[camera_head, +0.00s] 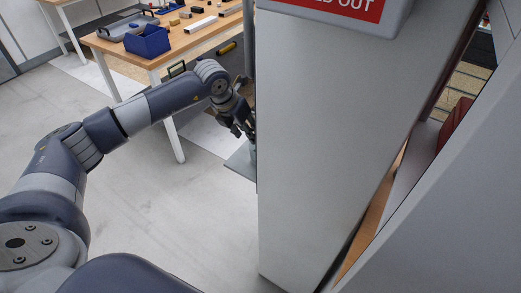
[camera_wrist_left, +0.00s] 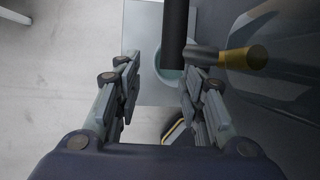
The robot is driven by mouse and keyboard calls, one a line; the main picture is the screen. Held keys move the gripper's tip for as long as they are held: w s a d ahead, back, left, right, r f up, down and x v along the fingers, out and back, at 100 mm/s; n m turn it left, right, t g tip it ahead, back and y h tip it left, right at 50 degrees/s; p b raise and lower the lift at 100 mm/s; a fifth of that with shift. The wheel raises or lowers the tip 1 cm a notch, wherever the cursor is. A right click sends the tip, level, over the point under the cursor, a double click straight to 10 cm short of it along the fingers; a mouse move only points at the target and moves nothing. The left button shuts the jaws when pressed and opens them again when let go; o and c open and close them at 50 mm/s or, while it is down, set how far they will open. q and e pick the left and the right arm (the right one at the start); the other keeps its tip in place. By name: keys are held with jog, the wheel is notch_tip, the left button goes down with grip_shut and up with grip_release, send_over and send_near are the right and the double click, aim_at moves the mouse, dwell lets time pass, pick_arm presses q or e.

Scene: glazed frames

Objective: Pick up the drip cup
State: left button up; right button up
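The drip cup is the pale teal round cup (camera_wrist_left: 161,72) in the left wrist view. It sits over a grey plate (camera_wrist_left: 143,30), below the end of a dark vertical pipe (camera_wrist_left: 175,30) that hides part of it. My left gripper (camera_wrist_left: 160,72) is open, with a finger on each side of the cup. The right finger looks very close to the cup; I cannot tell if it touches. A gap shows at the left finger. In the head view my left gripper (camera_head: 240,122) is above the grey plate (camera_head: 241,165), beside a large panel. My right gripper is not in view.
A brass-coloured cylinder (camera_wrist_left: 243,58) juts out right of the cup. A tall grey cabinet (camera_head: 325,140) with a red sign (camera_head: 345,8) stands right of my left gripper. A wooden table (camera_head: 185,40) with a blue bin (camera_head: 148,41) is behind. The floor at left is clear.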

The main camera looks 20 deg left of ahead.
pick_arm(q)
jog(key=p+x, duration=0.1)
jog(key=x, duration=0.2)
jog(key=p+x, duration=0.1)
jog(key=x, duration=0.2)
jog(key=shift+s+d+f+p, duration=0.1)
jog(key=shift+s+f+p, duration=0.05)
jog(key=shift+f+p, duration=0.15)
jog(key=shift+f, duration=0.1)
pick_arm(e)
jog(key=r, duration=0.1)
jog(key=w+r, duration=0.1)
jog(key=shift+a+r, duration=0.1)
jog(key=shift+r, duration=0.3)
pick_arm(q)
jog(key=shift+c, duration=0.6)
grip_shut()
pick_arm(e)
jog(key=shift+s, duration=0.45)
